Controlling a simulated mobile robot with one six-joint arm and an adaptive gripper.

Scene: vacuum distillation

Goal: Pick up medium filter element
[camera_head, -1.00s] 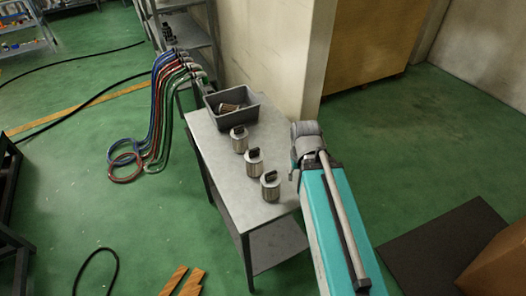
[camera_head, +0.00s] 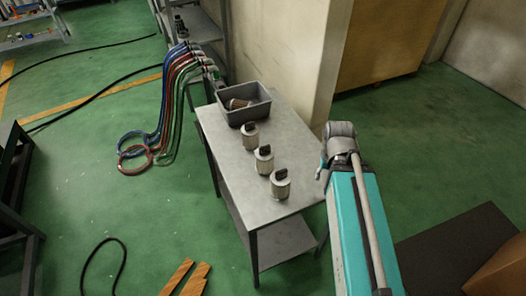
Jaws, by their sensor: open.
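Three filter elements stand upright in a diagonal row on a grey metal table (camera_head: 225,180). Each is a pale metallic cylinder with a black handle-like top. One is at the back (camera_head: 250,138), one in the middle (camera_head: 264,162) and one at the front (camera_head: 280,187). They look nearly the same size, so I cannot tell by size which is the medium one. My teal arm reaches up from the lower right, with its grey joint just right of the table. My gripper cannot be made out; the arm's far end is hidden behind its own links.
A grey bin (camera_head: 243,108) with a brownish item (camera_head: 237,103) sits at the table's back end. Coloured hoses (camera_head: 170,100) hang from a shelf at the left. A beige wall (camera_head: 290,50) stands behind the table. Wooden planks (camera_head: 187,280) lie on the open green floor.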

